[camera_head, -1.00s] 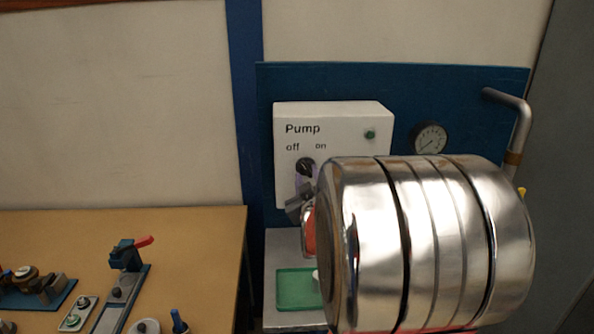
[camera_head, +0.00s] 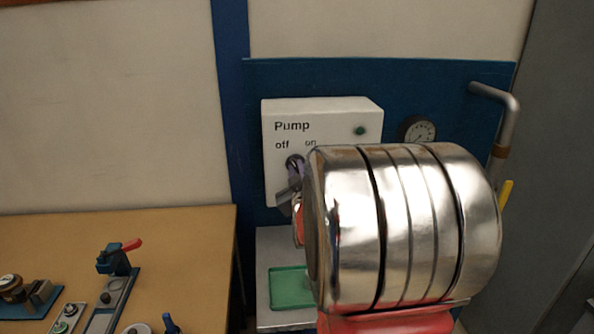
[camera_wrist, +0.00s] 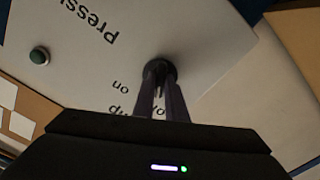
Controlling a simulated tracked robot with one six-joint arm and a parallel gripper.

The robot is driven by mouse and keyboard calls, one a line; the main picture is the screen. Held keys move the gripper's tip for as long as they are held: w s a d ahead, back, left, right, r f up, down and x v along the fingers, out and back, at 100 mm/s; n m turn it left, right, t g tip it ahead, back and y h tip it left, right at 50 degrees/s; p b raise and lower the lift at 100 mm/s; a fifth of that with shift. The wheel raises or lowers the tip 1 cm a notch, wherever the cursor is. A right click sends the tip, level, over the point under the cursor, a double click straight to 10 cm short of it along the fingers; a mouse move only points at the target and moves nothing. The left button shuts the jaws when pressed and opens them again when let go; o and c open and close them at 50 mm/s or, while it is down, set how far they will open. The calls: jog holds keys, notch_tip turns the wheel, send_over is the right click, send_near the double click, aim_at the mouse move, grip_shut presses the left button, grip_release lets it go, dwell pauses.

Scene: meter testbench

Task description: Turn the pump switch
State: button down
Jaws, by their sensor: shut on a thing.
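The white pump box (camera_head: 325,113) hangs on a blue panel and reads "Pump", "off" and "on". Its dark pump switch (camera_head: 294,161) sits below the lettering, partly covered by my gripper. In the wrist view the black round switch (camera_wrist: 159,69) shows at the tips of my gripper (camera_wrist: 161,88). The two dark fingers are closed on the switch knob. My gripper also shows in the head view (camera_head: 293,179), reaching the box from below right. The knob's pointer is hidden, so its exact angle cannot be told.
A green button or lamp (camera_head: 360,131) and a gauge (camera_head: 418,131) are to the right. A green tray (camera_head: 290,288) sits below the box. A wooden bench (camera_head: 180,225) with fixtures stands at left. A bent pipe (camera_head: 505,115) is at right.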

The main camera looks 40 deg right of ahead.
jog(key=shift+d, duration=0.1)
jog(key=shift+m, duration=0.4)
jog(key=m, duration=1.1)
dwell(0.3)
jog(key=shift+s, duration=0.1)
dwell(0.4)
jog(key=c, duration=1.8)
grip_release()
